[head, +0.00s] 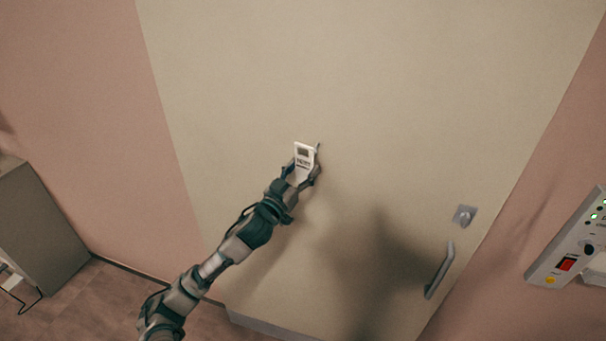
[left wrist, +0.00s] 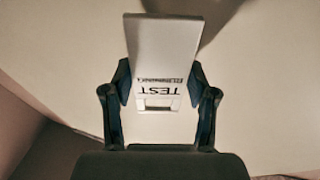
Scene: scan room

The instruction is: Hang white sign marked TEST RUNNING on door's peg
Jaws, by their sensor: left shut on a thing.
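The white sign (head: 305,168) is held up in front of the door (head: 390,90). A dark rectangular opening shows near its upper end in the head view. In the left wrist view the sign (left wrist: 165,50) shows the word TEST, a smaller line of text and a rectangular slot. My left gripper (head: 303,177) is shut on the sign, with a finger at each side, also in the left wrist view (left wrist: 160,85). The small peg (head: 318,146) shows just right of the sign's upper edge. I cannot tell whether the sign touches it. My right gripper is not in view.
A door handle (head: 440,271) and a lock plate (head: 465,215) are at the door's lower right. A control panel (head: 570,250) with lights is on the right wall. A grey cabinet (head: 38,230) stands at the left. The door around the sign is clear.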

